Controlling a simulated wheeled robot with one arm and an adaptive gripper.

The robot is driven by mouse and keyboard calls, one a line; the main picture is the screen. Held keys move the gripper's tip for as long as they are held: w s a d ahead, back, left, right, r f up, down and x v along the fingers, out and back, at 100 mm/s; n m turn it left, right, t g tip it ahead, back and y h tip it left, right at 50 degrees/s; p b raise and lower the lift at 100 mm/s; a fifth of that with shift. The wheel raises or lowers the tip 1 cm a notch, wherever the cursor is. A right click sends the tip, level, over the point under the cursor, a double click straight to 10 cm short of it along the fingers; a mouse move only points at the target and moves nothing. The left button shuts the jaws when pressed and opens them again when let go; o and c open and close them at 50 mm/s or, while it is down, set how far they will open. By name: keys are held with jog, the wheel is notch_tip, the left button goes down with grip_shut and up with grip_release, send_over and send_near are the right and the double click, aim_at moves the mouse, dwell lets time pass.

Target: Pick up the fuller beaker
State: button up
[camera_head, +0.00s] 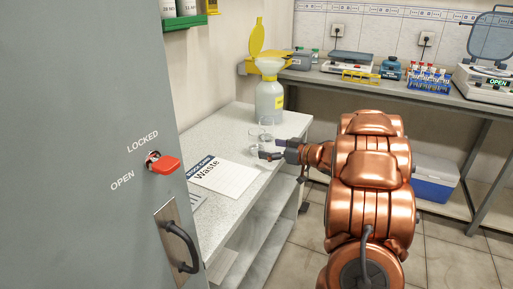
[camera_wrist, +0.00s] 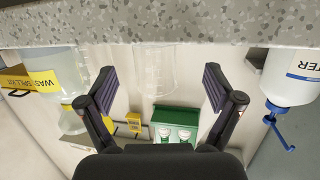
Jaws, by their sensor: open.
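Two small clear glass beakers stand close together on the speckled bench top. The farther beaker (camera_head: 268,122) is near the waste carboy, and the nearer beaker (camera_head: 254,135) is just in front of it. I cannot tell their liquid levels, so which is fuller is unclear. My gripper (camera_head: 262,151) is open and empty, low over the bench on the near side of the beakers. In the wrist view, which is upside down, a faint clear beaker (camera_wrist: 155,62) shows ahead between the spread fingers of my gripper (camera_wrist: 160,88), apart from them.
A carboy (camera_head: 268,100) with a yellow label and funnel stands behind the beakers. A "Waste" sheet (camera_head: 224,176) lies on the bench (camera_head: 222,126). A grey door (camera_head: 80,150) blocks the left. A white bottle (camera_wrist: 293,75) shows right in the wrist view.

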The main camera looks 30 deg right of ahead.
aim_at(263, 135)
jog(key=shift+d+b+x, duration=0.15)
jog(key=shift+b+x, duration=0.1)
jog(key=shift+x, duration=1.45)
jog(key=shift+d+b+x, duration=0.2)
jog(key=shift+b+x, duration=0.05)
jog(key=shift+x, duration=1.4)
jog(key=shift+w+r, duration=0.1)
jog(key=shift+r, duration=0.05)
jog(key=shift+c, duration=0.3)
jog(key=c, duration=1.3)
jog(key=shift+r, duration=0.2)
jog(key=shift+r+p, duration=0.65)
jog(key=shift+r, duration=1.15)
jog(key=shift+s+a+r+p, duration=0.15)
jog(key=shift+s+r+p, duration=0.05)
jog(key=shift+s, duration=2.4)
jog(key=shift+s+a+r+p, duration=0.15)
jog(key=shift+s, duration=2.45)
jog(key=shift+s+a+r+p, duration=0.15)
jog(key=shift+s+r+p, duration=0.05)
jog(key=shift+s, duration=2.45)
jog(key=shift+s, duration=0.15)
